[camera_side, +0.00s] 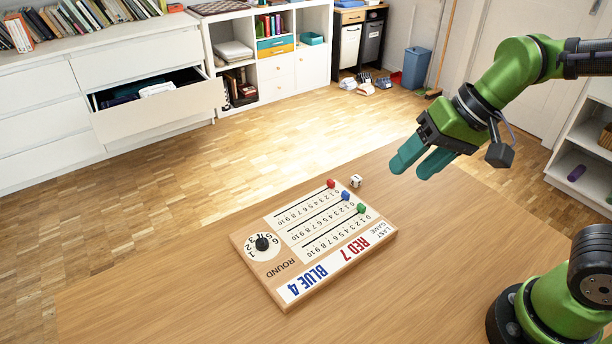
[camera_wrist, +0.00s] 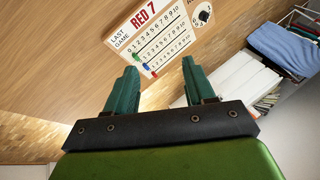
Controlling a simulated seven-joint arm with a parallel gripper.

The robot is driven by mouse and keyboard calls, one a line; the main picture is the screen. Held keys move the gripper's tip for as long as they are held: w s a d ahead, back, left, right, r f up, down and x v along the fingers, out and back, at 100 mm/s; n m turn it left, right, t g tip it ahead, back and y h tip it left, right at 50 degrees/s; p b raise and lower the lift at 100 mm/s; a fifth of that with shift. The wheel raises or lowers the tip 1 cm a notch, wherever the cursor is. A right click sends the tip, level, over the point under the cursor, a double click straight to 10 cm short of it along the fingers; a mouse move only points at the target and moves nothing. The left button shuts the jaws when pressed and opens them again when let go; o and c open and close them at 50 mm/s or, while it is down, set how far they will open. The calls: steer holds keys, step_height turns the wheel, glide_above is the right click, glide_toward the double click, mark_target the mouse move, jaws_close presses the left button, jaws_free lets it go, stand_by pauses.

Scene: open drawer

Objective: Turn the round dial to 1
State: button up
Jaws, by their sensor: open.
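The round dial (camera_side: 262,243) is a white disc with numbers and a black knob at its middle. It sits at the left end of a wooden scoreboard (camera_side: 312,291) on the table, beside the word ROUND. I cannot tell which number it is set to. The dial also shows partly at the top of the wrist view (camera_wrist: 204,15), beyond the number rows. My gripper (camera_side: 408,164) is open and empty, with teal fingers. It is in the air above and to the right of the board, well apart from the dial. In the wrist view its fingers (camera_wrist: 159,68) are spread apart.
Red (camera_side: 331,183), blue (camera_side: 345,195) and green (camera_side: 361,208) sliders sit on the board's number rows. A white die (camera_side: 356,181) lies just behind the board. The wooden table (camera_side: 160,285) is clear left of the board. An open drawer (camera_side: 160,108) is far back.

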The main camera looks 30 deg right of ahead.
mark_target(261, 239)
steer(key=w+a+f+m+g, duration=0.3)
steer(key=w+a+f+m, duration=0.1)
steer(key=w+a+m, duration=1.15)
steer(key=shift+m+y, duration=0.3)
steer(key=shift+m, duration=0.65)
steer(key=x, duration=0.5)
steer(key=s+x, duration=0.1)
steer(key=x, duration=0.4)
steer(key=d+x, duration=0.1)
steer(key=x, duration=0.4)
steer(key=shift+s+f, duration=0.15)
steer(key=shift+f, duration=0.55)
steer(key=shift+c, duration=0.5)
jaws_close()
